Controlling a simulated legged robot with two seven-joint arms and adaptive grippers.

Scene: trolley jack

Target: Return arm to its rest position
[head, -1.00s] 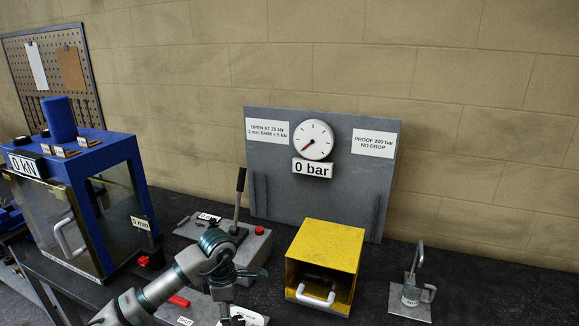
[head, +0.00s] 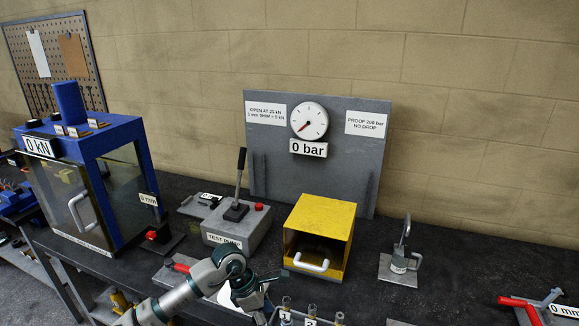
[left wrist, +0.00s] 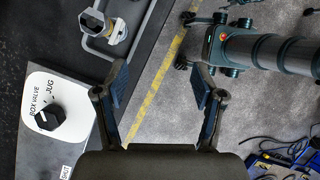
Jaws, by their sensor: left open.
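My left arm (head: 190,292) comes in from the lower left of the head view and reaches over the front of the bench. My left gripper (head: 258,312) points downward near the bottom edge, and its tips are hard to make out there. In the left wrist view the gripper (left wrist: 158,78) is open, with nothing between its two fingers. Below it is bare grey floor with a yellow line. A white plate with a black knob (left wrist: 48,117), marked BOX VALVE and JUG, lies to the left of the fingers. My right gripper is in neither view.
The test pump (head: 238,228) with its upright lever and the yellow box (head: 322,235) stand behind my arm. A blue press (head: 85,180) stands left. Several small cylinders (head: 286,304) stand close right of my gripper.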

